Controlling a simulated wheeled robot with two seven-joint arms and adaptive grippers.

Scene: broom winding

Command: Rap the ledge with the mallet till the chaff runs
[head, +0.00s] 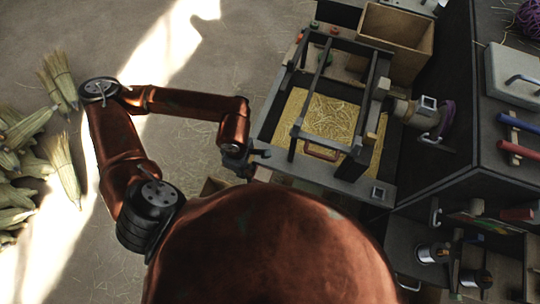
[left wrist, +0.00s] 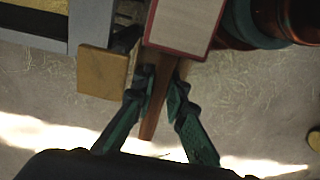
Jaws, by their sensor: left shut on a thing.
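In the head view my left gripper (head: 246,162) is at the near left corner of the grey machine. In the left wrist view its two green fingers (left wrist: 167,95) are shut on a tapered brown wooden piece (left wrist: 151,118), which looks like the mallet's handle. A pale block with a red-brown edge (left wrist: 188,20) is above it, perhaps the mallet's head. A tan block (left wrist: 103,72) is just left of the fingers, by the machine's grey edge; I cannot tell whether it is the ledge. Straw-coloured chaff (head: 322,118) fills the machine's tray. My right gripper is not in view.
An open wooden box (head: 396,40) is at the machine's far end. Broom-straw bundles (head: 62,165) lie on the floor at left. A dark bench with a grey lid (head: 515,75) and blue (head: 520,122) and red (head: 523,150) handles is at right.

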